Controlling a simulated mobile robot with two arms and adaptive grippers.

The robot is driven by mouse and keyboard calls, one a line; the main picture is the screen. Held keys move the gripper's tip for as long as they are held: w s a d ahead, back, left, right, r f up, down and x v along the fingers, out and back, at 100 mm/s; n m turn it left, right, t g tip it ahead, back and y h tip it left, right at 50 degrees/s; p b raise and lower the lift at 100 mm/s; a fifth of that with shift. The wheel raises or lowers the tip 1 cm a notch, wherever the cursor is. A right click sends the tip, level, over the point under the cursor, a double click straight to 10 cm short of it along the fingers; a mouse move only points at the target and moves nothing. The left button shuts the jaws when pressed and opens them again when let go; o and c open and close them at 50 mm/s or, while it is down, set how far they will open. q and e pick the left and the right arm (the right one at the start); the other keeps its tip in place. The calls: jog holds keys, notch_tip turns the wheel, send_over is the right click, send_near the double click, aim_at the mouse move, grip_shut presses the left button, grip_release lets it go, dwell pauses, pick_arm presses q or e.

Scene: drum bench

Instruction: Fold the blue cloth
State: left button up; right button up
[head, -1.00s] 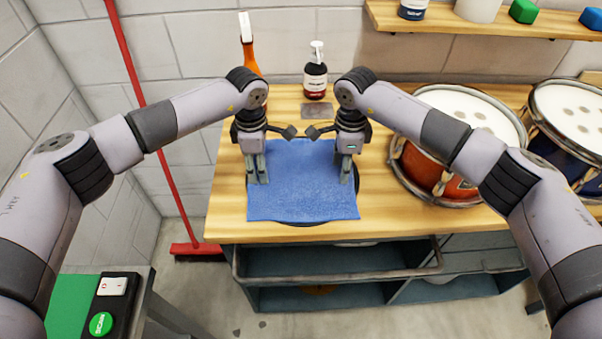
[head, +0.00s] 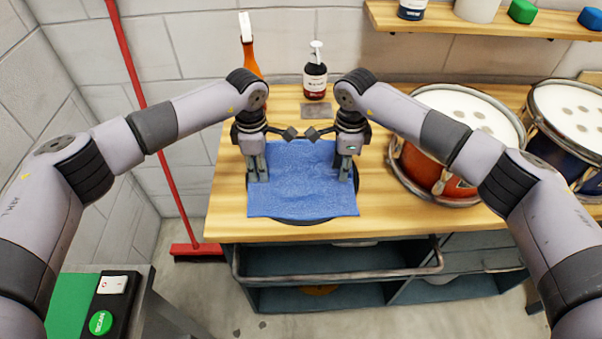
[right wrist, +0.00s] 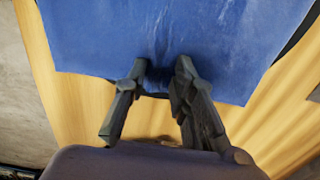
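The blue cloth (head: 302,190) lies spread over a dark round pad (head: 352,188) on the wooden bench, its surface slightly rumpled. My left gripper (head: 260,179) points down at the cloth's left side and appears shut on its edge. My right gripper (head: 346,177) points down at the right side. In the right wrist view, the right gripper (right wrist: 165,72) is shut on a bunched bit of the edge of the cloth (right wrist: 110,40). The left fingertips' grip shows only small in the head view.
An orange-red drum (head: 440,178) stands right of the cloth, with a blue drum (head: 572,150) beyond. A pump bottle (head: 315,78) and an orange bottle (head: 249,58) stand behind. A shelf (head: 470,28) hangs above. The bench's front edge is close to the cloth.

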pick_arm(q)
jog(key=shift+f, duration=0.15)
grip_shut()
pick_arm(e)
jog(key=shift+f, duration=0.15)
grip_shut()
dwell(0.4)
